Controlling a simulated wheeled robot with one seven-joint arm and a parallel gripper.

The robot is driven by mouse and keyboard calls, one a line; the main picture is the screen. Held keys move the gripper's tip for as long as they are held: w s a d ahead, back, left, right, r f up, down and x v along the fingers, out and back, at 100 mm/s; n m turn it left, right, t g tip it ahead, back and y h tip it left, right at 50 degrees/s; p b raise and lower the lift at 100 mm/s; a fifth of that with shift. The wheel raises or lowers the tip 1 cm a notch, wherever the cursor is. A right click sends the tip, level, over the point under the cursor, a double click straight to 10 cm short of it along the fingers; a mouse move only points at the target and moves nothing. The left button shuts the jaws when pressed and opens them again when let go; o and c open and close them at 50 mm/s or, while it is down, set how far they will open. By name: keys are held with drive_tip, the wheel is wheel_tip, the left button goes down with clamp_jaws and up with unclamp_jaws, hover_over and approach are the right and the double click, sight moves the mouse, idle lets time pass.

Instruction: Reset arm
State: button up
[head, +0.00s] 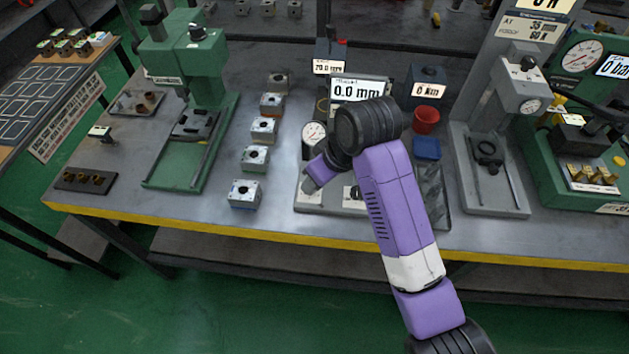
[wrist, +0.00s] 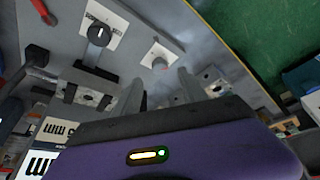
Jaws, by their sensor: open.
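My gripper (head: 309,186) hangs over the middle of the workbench, at the end of my purple arm, in front of the measuring station with the 0.0 mm display (head: 358,91). In the wrist view its two grey fingers (wrist: 161,92) stand apart with nothing held between them, so it is open and empty. Below it in the wrist view is a grey panel with a black knob (wrist: 98,35) and a smaller round knob (wrist: 160,62). A metal block (wrist: 88,97) sits in a fixture there. My arm hides part of the station in the head view.
Several valve blocks (head: 244,193) stand in a row left of my gripper. A green press (head: 193,60) is further left. A red cup (head: 426,120) and a blue bin (head: 427,148) are right of my arm. A grey test stand (head: 489,150) is beyond. The bench's front edge is yellow (head: 225,229).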

drive_tip(key=shift+v, duration=1.05)
drive_tip(key=w+a+r+m+t+y, duration=0.2)
drive_tip(key=w+r+t, duration=0.4)
drive_tip(key=w+r, duration=0.1)
drive_tip(key=s+d+f+m+t+h, duration=0.25)
drive_tip(key=s+d+m+t, duration=0.5)
drive_tip(key=s+d, duration=0.95)
drive_tip(key=s+d+g+h, duration=0.1)
drive_tip(key=s+d, duration=0.2)
drive_tip(key=s, duration=1.1)
drive_tip(key=s+d+h, duration=0.2)
drive_tip(key=s+d, duration=0.2)
drive_tip(key=s, duration=1)
drive_tip(key=shift+f+g, duration=0.2)
drive_tip(key=shift+g, duration=0.15)
